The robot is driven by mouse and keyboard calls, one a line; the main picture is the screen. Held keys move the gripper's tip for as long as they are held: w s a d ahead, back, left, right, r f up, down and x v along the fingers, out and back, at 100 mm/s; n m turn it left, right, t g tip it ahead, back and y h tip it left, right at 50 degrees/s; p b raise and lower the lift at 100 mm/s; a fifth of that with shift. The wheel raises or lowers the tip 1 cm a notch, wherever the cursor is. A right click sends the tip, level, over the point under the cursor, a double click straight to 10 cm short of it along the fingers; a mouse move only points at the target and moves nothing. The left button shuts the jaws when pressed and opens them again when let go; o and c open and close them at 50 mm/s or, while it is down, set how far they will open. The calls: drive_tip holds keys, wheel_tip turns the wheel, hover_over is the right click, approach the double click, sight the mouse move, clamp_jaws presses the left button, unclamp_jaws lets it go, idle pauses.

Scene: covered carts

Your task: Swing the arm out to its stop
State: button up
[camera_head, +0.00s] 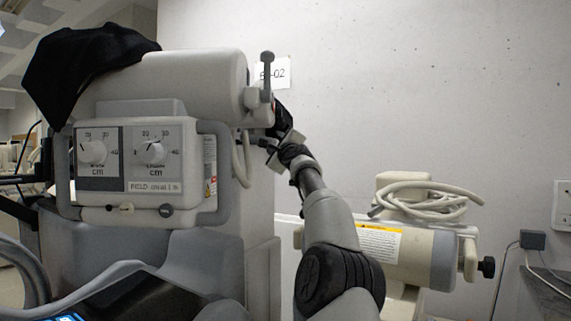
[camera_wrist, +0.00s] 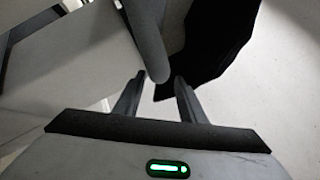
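A white machine has a thick horizontal arm-like housing (camera_head: 165,82) across its top, above a box with two dials (camera_head: 135,155). A short grey lever with a round knob (camera_head: 266,75) stands upright at the housing's right end. My gripper (camera_head: 272,140) is just below that end in the head view, partly hidden and dark. In the wrist view my gripper (camera_wrist: 159,76) is open, its fingertips either side of the rounded end of a grey bar (camera_wrist: 148,38). I cannot tell whether the fingers touch the bar.
A black cloth (camera_head: 85,65) drapes over the housing's left end; black material (camera_wrist: 215,45) also fills the wrist view's upper right. A second unit with a coiled cable (camera_head: 425,200) stands at the right. A pale wall (camera_head: 430,90) lies behind.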

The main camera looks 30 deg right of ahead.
drive_tip(key=b+v, duration=0.4)
drive_tip(key=v, duration=1)
drive_tip(key=shift+s+a, duration=0.2)
drive_tip(key=shift+s, duration=0.05)
